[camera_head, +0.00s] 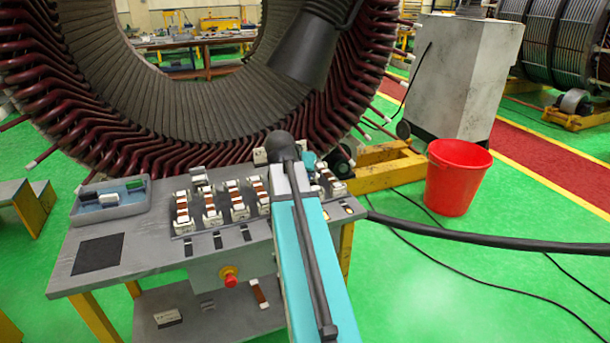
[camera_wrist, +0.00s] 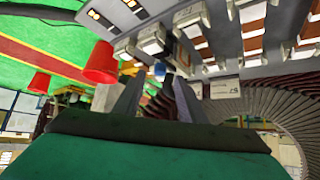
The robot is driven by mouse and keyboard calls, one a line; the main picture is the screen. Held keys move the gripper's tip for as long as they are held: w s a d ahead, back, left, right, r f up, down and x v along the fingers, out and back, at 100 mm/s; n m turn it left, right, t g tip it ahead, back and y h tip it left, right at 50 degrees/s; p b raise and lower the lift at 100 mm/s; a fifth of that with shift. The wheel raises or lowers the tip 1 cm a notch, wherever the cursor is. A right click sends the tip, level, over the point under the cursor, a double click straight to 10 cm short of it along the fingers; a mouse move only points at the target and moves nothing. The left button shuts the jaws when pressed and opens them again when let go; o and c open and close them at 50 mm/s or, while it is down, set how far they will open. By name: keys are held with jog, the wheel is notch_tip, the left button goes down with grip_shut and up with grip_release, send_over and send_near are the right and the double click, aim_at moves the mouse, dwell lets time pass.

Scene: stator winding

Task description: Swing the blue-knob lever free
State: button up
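A small blue knob (camera_wrist: 160,70) shows in the wrist view, in line with the gap between my fingertips. I cannot tell how far beyond them it is or whether they touch it. Its lever is not clearly visible. My gripper (camera_wrist: 157,88) has two dark fingers standing apart, with nothing visibly clamped between them. In the head view my teal arm reaches over the right part of the workbench (camera_head: 140,225). It hides the fingers and part of the terminal row there. Several white terminal blocks with copper links (camera_head: 238,204) stand on the bench.
A large stator ring with dark red coils (camera_head: 130,120) stands right behind the bench. A grey tray (camera_head: 112,210) with small parts sits at the bench's left. A red button (camera_head: 229,279) is on the front. A red bucket (camera_head: 455,180) and a thick cable (camera_head: 480,240) are right.

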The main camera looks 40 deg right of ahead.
jog(key=b+v, duration=0.1)
jog(key=v, duration=0.8)
jog(key=shift+s+a+r, duration=0.2)
jog(key=shift+a+r, duration=0.05)
jog(key=shift+s, duration=0.1)
dwell(0.4)
